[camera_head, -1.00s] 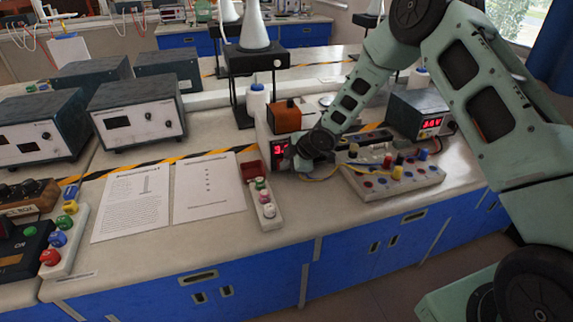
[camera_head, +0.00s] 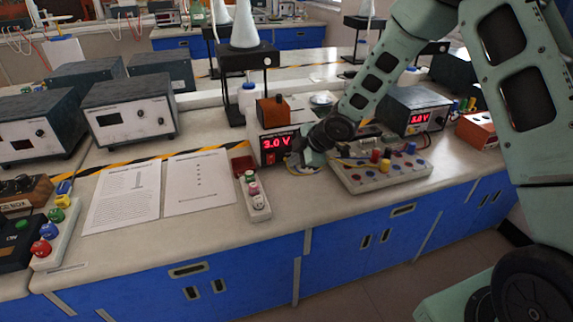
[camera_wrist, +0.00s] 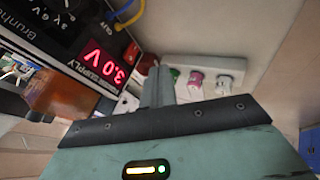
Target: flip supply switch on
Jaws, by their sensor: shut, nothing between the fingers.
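The supply (camera_head: 277,143) is a small box with a lit red display reading 3.0 V, near the middle of the bench in the head view.
A pale terminal board (camera_head: 375,172) with coloured knobs lies right of my gripper. A narrow strip (camera_head: 257,200) with coloured posts lies in front of the supply. An orange-brown box (camera_head: 273,112) sits above the supply. Another meter (camera_head: 420,117) stands behind right. Paper sheets lie left.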

